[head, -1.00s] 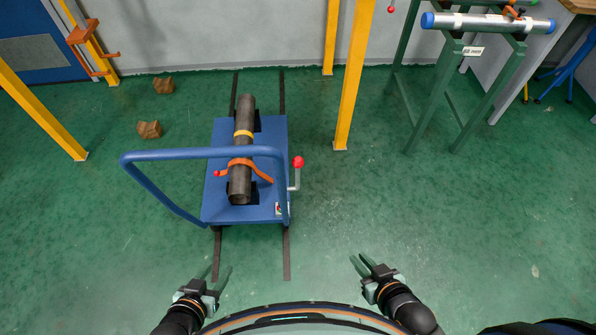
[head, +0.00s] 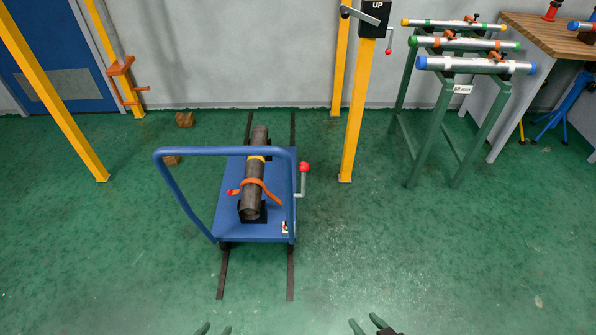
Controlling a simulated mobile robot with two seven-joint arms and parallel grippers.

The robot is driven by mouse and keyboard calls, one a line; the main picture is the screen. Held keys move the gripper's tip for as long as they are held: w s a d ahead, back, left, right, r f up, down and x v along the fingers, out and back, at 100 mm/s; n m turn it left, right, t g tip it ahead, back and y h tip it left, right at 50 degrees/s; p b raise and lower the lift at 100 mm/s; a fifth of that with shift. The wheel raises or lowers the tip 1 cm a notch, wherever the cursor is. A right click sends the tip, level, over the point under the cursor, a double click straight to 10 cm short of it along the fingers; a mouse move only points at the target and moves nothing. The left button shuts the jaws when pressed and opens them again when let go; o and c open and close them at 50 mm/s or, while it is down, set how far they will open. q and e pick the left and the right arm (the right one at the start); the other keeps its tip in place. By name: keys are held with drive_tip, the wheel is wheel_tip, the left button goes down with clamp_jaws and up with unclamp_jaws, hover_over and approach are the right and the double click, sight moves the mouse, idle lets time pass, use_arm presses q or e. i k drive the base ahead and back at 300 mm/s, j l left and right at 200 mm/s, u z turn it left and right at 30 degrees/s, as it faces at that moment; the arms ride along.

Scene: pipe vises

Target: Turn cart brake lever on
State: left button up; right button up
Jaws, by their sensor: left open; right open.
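A blue cart (head: 266,222) with a blue push handle (head: 195,152) stands on two dark floor rails ahead of me. The brake lever (head: 303,182) is a grey bent rod with a red ball knob (head: 305,167), on the cart's right side, and it points upward. A dark pipe (head: 252,195) lies strapped on the cart. Only the fingertips of my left gripper (head: 213,331) show at the bottom edge, apart and empty. My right gripper (head: 369,326) is also at the bottom edge, open and empty. Both are well short of the cart.
A yellow post (head: 353,120) with a box marked UP (head: 376,13) stands behind the lever to the right. A green rack (head: 430,130) of silver pipes and a wooden bench (head: 545,35) are at the right. The floor right of the cart is clear.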

sight(303, 166)
drive_tip(key=k+u, duration=0.1)
drive_tip(key=u, duration=2.75)
drive_tip(key=l+u, duration=0.1)
drive_tip(key=u, duration=0.3)
drive_tip(key=k+l+u, duration=0.1)
drive_tip(key=u, duration=0.3)
drive_tip(key=l+u, duration=0.1)
drive_tip(key=u, duration=0.35)
drive_tip(key=k+l, duration=0.4)
drive_tip(key=k, duration=0.2)
drive_tip(key=k+l, duration=0.35)
drive_tip(key=k, duration=0.25)
drive_tip(key=k+l, duration=0.4)
drive_tip(key=k, duration=0.15)
drive_tip(key=k+l, duration=0.35)
drive_tip(key=k, duration=0.25)
